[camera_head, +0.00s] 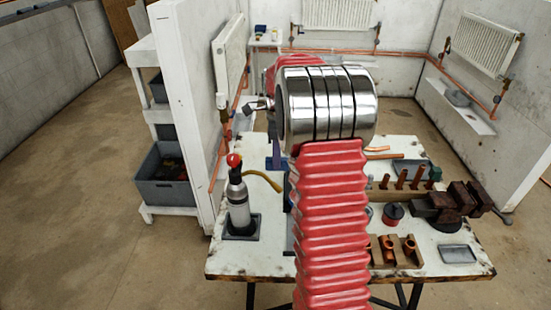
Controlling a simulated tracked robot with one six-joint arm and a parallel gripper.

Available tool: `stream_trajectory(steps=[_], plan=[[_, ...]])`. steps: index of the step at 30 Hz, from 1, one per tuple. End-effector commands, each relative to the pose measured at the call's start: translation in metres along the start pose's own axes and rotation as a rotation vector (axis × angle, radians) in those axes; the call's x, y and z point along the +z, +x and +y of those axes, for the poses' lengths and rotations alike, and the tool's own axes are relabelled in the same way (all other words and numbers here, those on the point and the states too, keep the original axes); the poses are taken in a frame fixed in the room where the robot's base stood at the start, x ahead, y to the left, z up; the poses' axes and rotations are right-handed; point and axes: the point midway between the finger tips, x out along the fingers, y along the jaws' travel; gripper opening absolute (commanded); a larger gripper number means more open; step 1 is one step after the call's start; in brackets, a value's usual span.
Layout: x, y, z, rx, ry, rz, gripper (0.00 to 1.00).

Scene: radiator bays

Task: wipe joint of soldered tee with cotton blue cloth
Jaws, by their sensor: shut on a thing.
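My red ribbed arm with its chrome joint fills the middle of the head view and hides part of the bench. My gripper cannot be made out; it seems hidden behind the arm. A small grey metal piece shows left of the chrome joint, but I cannot tell what it is. Copper fittings (388,248) sit in a wooden block at the front of the bench. I cannot tell whether one is the soldered tee. No blue cotton cloth can be clearly picked out.
The white workbench (235,263) carries a gas torch bottle (238,203) at left, upright copper pipes (401,180), a dark vise (447,204) and a grey tray (456,254) at right. A white partition (185,110) and shelf with grey bins (166,188) stand left. Floor at far left is clear.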

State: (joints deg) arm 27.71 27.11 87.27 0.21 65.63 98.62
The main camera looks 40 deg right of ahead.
Motion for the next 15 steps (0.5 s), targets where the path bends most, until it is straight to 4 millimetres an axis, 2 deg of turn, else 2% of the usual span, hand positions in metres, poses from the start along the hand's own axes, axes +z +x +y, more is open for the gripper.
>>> stream_trajectory(steps=[15], plan=[[-0.0001, -0.0006, 0.0038, -0.001, 0.000, 0.000, 0.03]])
